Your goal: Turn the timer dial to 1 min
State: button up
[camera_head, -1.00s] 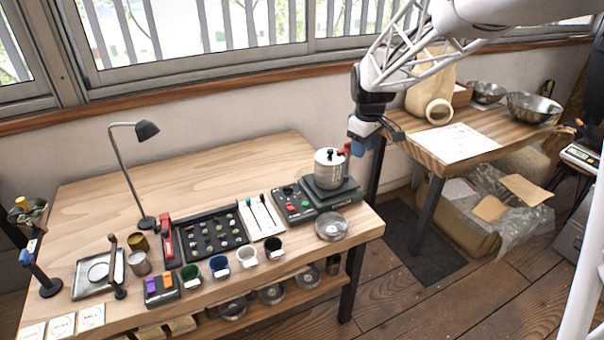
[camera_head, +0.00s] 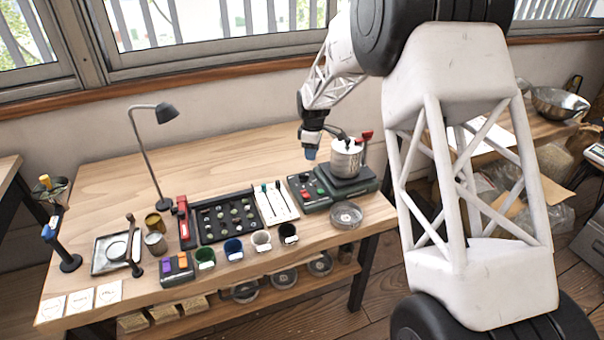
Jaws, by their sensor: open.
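A dark control box (camera_head: 300,203) with small red and green parts stands on the bench, left of the silver pot (camera_head: 347,160). A timer dial with its marks is too small to make out, so I cannot tell its setting. My gripper (camera_head: 324,145) is open and empty, in the air above the back of the control box and by the upper left of the pot. One blue fingertip points down. I cannot tell whether a finger touches anything.
The pot stands on a dark base (camera_head: 362,186) beside a red-topped lever (camera_head: 366,136). A glass dish (camera_head: 346,214), several cups, a sample tray (camera_head: 226,217) and a lamp (camera_head: 167,112) share the bench. The back left of the bench (camera_head: 220,160) is clear.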

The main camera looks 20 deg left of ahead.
aim_at(302, 174)
jog(key=shift+n, duration=0.5)
jog(key=a+f, duration=0.3)
jog(key=a, duration=0.1)
jog(key=shift+w+f, duration=0.25)
jog(key=shift+f, duration=0.05)
jog(key=shift+f, duration=0.15)
jog(key=shift+f, duration=3.75)
jog(key=shift+c, duration=0.3)
grip_shut()
